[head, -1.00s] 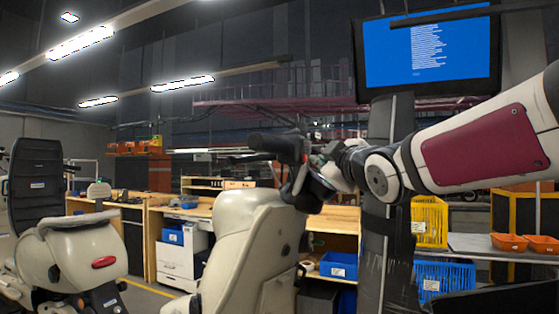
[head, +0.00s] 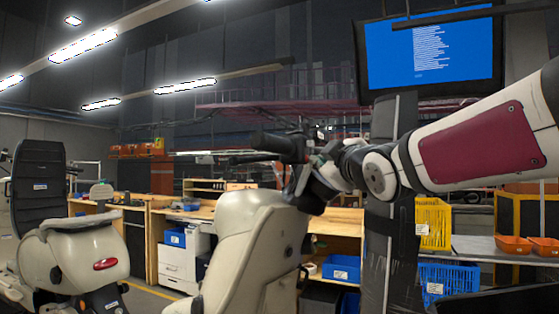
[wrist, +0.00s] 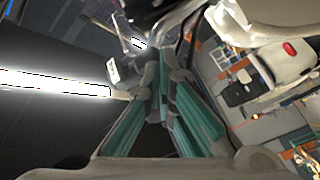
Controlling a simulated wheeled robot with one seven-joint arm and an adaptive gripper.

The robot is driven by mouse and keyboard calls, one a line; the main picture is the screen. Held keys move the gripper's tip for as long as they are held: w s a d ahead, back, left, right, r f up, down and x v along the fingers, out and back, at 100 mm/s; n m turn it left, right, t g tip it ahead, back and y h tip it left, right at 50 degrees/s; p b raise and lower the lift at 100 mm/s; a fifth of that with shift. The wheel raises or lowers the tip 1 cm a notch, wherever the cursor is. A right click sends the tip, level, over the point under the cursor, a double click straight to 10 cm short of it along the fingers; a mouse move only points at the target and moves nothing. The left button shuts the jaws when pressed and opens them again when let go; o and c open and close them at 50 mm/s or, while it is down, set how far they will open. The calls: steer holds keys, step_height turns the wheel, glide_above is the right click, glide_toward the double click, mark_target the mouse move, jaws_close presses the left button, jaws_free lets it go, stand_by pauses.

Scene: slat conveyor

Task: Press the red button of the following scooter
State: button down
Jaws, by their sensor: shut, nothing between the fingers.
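A cream scooter (head: 255,255) stands in the middle of the head view, with its dark handlebar (head: 275,143) at the top. Another cream scooter (head: 75,258) with a tall black seat back and a red light stands at the left. My gripper (head: 312,185) is at the middle scooter's handlebar, partly lost among dark parts there; I cannot tell whether it touches. In the wrist view my gripper (wrist: 163,70) shows its teal-padded fingers shut with nothing between them. I cannot make out the red button in either view.
A dark post (head: 385,220) carrying a blue screen (head: 430,50) stands close to my arm. Wooden workbenches (head: 335,222) with blue bins (head: 340,268) stand behind. A yellow crate (head: 433,222) and orange trays (head: 514,245) are at the right.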

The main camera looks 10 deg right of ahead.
steer(key=shift+s, duration=0.1)
steer(key=shift+s+d, duration=0.45)
steer(key=shift+d, duration=0.1)
steer(key=s+d+p, duration=0.1)
steer(key=d, duration=0.1)
steer(key=s+d+p, duration=0.1)
steer(key=s+d, duration=0.1)
stand_by(0.7)
steer(key=shift+s, duration=0.1)
stand_by(0.6)
